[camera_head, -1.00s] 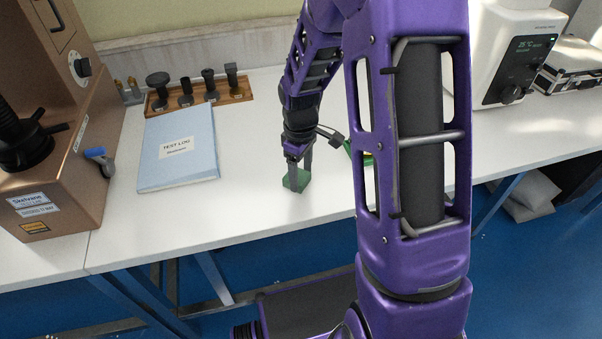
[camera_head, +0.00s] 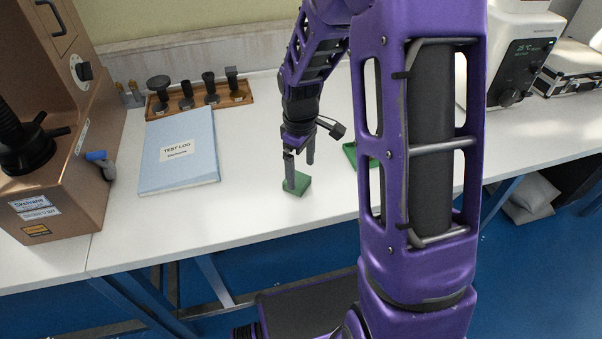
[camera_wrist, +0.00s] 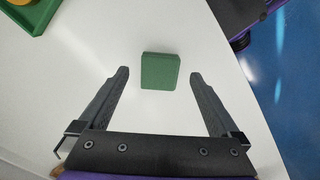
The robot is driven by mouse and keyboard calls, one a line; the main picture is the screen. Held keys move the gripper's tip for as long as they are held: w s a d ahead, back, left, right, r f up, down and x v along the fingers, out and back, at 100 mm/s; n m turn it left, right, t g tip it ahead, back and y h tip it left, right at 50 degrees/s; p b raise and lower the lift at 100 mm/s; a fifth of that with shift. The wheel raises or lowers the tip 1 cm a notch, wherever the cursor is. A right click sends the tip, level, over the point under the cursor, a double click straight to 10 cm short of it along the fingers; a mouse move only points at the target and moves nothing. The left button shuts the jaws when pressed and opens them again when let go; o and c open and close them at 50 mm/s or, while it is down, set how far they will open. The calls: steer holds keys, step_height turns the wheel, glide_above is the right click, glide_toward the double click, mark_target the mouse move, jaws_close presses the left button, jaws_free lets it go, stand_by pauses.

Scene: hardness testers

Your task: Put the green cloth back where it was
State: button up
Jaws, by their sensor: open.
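The green cloth (camera_head: 299,187) lies folded into a small square on the white table, to the right of the blue test log. In the wrist view the green cloth (camera_wrist: 160,71) lies just beyond the fingertips, roughly centred between them. My gripper (camera_head: 300,172) is open and points down at the cloth, with one finger in front of it in the head view. In the wrist view my gripper (camera_wrist: 158,74) has its fingers wide apart with nothing between them.
A green tray (camera_head: 350,153) is partly hidden by my arm; its corner shows in the wrist view (camera_wrist: 36,17) with something yellow inside. The blue test log (camera_head: 178,160), a wooden rack (camera_head: 200,103) and a bronze tester (camera_head: 62,190) stand left. The table's front edge is close to the cloth.

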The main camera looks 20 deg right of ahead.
mark_target(300, 181)
step_height(300, 181, up, 9)
steer(key=p, duration=0.1)
stand_by(0.5)
